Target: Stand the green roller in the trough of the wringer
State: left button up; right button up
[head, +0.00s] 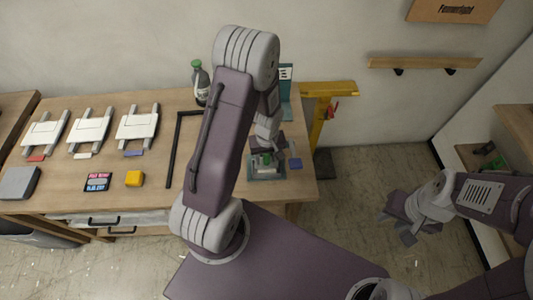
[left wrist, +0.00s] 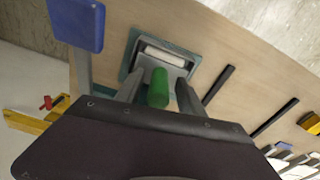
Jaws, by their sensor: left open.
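The green roller (left wrist: 157,88) shows between the spread fingers of my left gripper (left wrist: 157,92) in the left wrist view, with gaps on both sides. In the head view the roller (head: 266,159) is a small green spot below my left gripper (head: 267,148), partly hidden by it. Beside the roller is what looks like the wringer (left wrist: 163,57), a grey frame with a pale bar on a teal base. Its base (head: 259,176) shows at the table's right end. I cannot tell whether the roller touches it. My right gripper (head: 397,228) is open and empty, off the table.
Three white racks (head: 88,133) with coloured tags stand on the left. A bottle (head: 201,84) and a yellow stand (head: 322,108) are at the back. My left arm hides the table's middle.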

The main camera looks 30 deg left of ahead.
pick_arm(q)
jog(key=r, duration=1.1)
jog(key=shift+s+d+r, duration=0.25)
jog(key=shift+s+r, duration=0.15)
jog(key=s+d+r+m, duration=0.1)
jog(key=s+d+m, duration=0.3)
jog(key=s+m, duration=0.4)
jog(key=shift+d+r+t+h, duration=0.2)
jog(key=shift+t+h, duration=0.1)
jog(key=shift+h, duration=0.1)
